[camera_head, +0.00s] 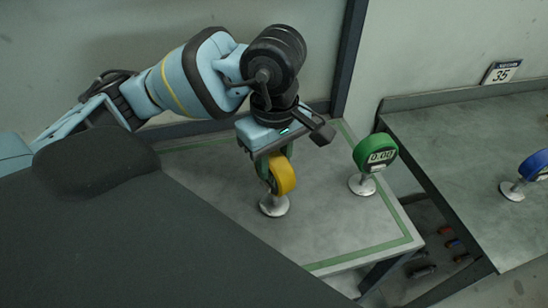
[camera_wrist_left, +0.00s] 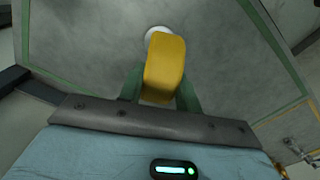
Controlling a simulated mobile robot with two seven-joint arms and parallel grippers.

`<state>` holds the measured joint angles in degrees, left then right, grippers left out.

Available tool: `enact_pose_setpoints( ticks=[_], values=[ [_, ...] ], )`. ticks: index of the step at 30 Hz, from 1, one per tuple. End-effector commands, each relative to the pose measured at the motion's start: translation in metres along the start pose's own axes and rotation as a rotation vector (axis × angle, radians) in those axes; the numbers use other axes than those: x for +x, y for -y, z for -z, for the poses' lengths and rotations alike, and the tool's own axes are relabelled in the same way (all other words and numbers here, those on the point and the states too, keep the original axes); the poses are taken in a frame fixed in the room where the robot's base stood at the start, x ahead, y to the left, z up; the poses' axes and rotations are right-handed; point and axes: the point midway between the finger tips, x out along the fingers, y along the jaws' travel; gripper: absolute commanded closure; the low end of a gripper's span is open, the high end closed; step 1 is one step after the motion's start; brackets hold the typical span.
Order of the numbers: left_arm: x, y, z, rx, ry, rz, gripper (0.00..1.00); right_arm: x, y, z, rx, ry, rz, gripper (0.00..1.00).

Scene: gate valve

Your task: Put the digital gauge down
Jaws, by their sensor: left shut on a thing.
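The yellow gauge (camera_head: 284,175) has a round white foot (camera_head: 274,205) on a short stem. My left gripper (camera_head: 272,170) is above the grey table, shut on the yellow gauge. The wrist view shows the yellow gauge (camera_wrist_left: 165,68) between the two green fingers of the left gripper (camera_wrist_left: 160,90). Its display face is not visible in either view. Its foot is low over the table top; I cannot tell whether it touches. My right gripper is not in view.
The table (camera_head: 325,225) has a green border line. A green gauge (camera_head: 375,153) with a digital display stands upright to the right of the yellow one. Table space in front is clear.

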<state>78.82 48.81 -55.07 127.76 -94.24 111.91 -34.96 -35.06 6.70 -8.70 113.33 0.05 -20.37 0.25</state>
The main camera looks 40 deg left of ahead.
Motion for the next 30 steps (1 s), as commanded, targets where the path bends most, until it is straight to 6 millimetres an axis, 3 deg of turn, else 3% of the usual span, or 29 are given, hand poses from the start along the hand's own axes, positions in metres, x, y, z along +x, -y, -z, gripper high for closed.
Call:
enact_pose_setpoints(
  ticks=[8,9,14,23,30],
  values=[
    [0.003,0.000,0.000,0.000,0.001,0.000,1.00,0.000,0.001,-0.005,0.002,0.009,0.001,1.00],
    [0.004,0.000,0.000,0.000,0.000,0.001,0.65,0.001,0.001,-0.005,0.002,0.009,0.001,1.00],
    [0.003,0.000,0.000,0.000,0.000,0.000,0.45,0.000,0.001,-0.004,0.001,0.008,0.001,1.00],
    [0.001,0.000,0.000,-0.001,0.000,-0.001,0.45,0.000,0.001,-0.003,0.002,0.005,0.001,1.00],
    [-0.026,-0.001,0.000,0.000,-0.001,-0.007,0.45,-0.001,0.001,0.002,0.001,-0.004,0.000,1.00]
  ],
)
